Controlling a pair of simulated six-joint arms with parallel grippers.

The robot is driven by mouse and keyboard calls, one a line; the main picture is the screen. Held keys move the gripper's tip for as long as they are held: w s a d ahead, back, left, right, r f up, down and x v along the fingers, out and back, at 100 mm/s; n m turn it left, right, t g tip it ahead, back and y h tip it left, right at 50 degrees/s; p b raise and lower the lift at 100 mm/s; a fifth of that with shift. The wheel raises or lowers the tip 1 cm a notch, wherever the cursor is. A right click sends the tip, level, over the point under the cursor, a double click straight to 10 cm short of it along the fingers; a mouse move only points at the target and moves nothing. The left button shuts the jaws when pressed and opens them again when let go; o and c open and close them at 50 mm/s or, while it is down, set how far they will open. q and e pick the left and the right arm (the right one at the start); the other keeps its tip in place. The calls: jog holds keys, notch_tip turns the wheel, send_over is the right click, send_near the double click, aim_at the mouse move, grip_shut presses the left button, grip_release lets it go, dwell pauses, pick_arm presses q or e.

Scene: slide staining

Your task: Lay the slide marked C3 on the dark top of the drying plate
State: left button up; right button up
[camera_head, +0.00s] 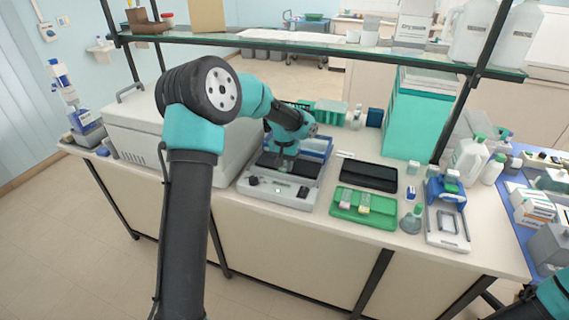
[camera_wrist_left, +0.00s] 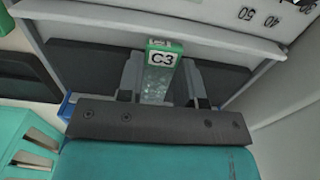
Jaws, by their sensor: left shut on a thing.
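The slide marked C3 (camera_wrist_left: 160,60) has a green label end and a clear, speckled body. My left gripper (camera_wrist_left: 162,84) is shut on it, one finger on each side of the glass. The slide lies over the dark top (camera_wrist_left: 88,62) of the drying plate in the left wrist view; I cannot tell whether it touches. In the head view the drying plate (camera_head: 278,192) is a light grey unit with a front knob and dark top, and my left gripper (camera_head: 284,160) is down over that top. The slide cannot be made out there. My right gripper is out of view.
A large grey box (camera_head: 135,130) stands left. A flask (camera_head: 412,220) and a blue-and-white device (camera_head: 446,222) stand further right. A glass shelf (camera_head: 330,48) spans above.

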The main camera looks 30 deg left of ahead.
pick_arm(q)
jog(key=shift+f, duration=0.25)
dwell(0.6)
jog(key=o, duration=1)
notch_tip(320, 180, up, 17)
jog(key=shift+r, duration=0.2)
dwell(0.6)
